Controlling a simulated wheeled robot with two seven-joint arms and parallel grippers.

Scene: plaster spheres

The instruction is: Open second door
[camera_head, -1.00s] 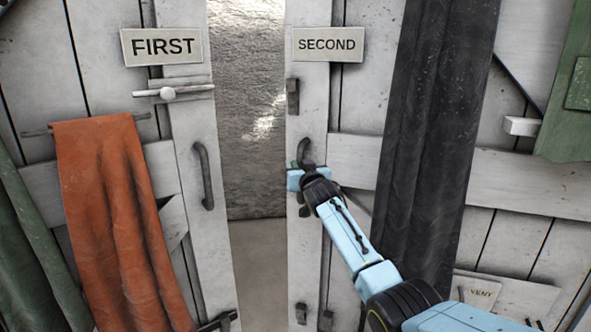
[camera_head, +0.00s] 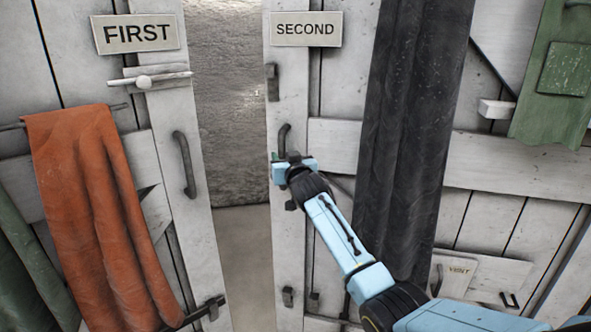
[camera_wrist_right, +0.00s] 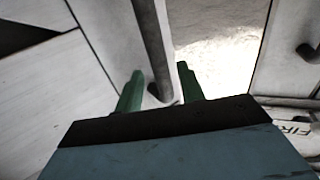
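The second door (camera_head: 287,100) is of pale, worn planks and carries a sign (camera_head: 306,29) reading SECOND. A gap shows along its left edge. Its dark curved handle (camera_head: 284,136) stands upright near that edge, its lower part hidden by my gripper in the head view. My right gripper (camera_head: 290,160) is at the handle's lower part. In the right wrist view, its green fingers (camera_wrist_right: 160,82) stand apart, one on each side of the handle bar (camera_wrist_right: 152,45), with some room between them. My left gripper is not in view.
The first door (camera_head: 175,110) stands left of the gap, with a FIRST sign (camera_head: 137,34), a handle (camera_head: 185,165) and an orange cloth (camera_head: 95,200). A dark curtain (camera_head: 415,120) hangs right of the handle. A rough grey wall (camera_head: 230,110) shows through the gap.

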